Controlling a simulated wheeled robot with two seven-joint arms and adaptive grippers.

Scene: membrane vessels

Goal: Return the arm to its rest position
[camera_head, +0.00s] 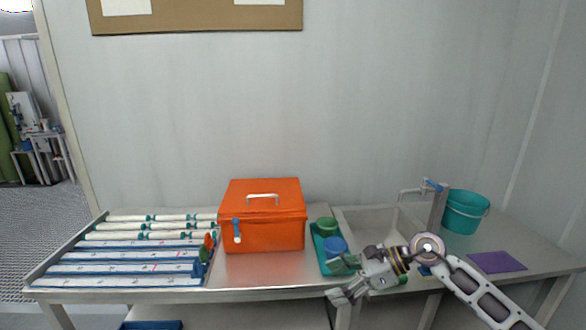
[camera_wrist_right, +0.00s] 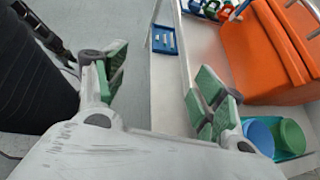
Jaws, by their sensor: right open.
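My right arm reaches in from the lower right of the head view. My right gripper (camera_head: 343,282) is in front of the counter's front edge, near the teal tray (camera_head: 319,258). In the right wrist view my right gripper (camera_wrist_right: 160,90) has its green-padded fingers wide apart with nothing between them. Beyond the fingers are grey floor and the counter edge. My left gripper is in neither view.
An orange box (camera_head: 263,225) stands on the counter beside the tray, which holds a green cup (camera_head: 326,224) and a blue cup (camera_head: 335,246). White tubes (camera_head: 160,217) lie at left. A sink (camera_head: 378,222), teal bucket (camera_head: 465,212) and purple mat (camera_head: 496,262) are at right.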

